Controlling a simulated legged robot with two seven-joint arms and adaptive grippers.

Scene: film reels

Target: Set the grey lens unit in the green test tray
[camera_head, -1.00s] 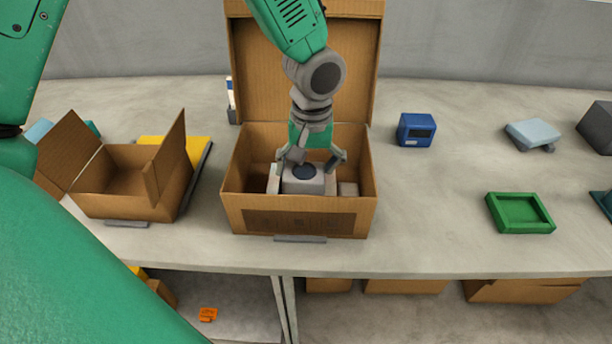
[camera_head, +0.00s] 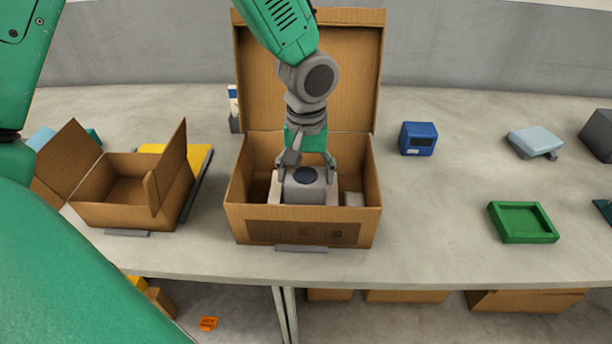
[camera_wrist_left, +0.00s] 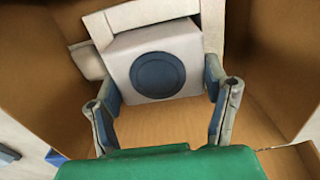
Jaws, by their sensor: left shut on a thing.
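The grey lens unit (camera_head: 306,187), a block with a dark round lens on top, is inside the open cardboard box (camera_head: 262,231). My left gripper (camera_head: 305,172) reaches down into the box and is shut on the lens unit, with a finger on either side. In the left wrist view the lens unit (camera_wrist_left: 156,66) sits between the fingers, its dark disc facing the camera. Whether its underside touches the box floor is hidden. The green test tray (camera_head: 523,222) lies empty on the table at the right. My right gripper is not in view.
Pale packing pieces (camera_wrist_left: 140,18) lie beside the lens unit in the box. The box's raised lid (camera_head: 308,75) stands behind my gripper. A smaller open box (camera_head: 125,213) is to the left. A blue device (camera_head: 418,138) and a pale blue item (camera_head: 535,140) stand on the right.

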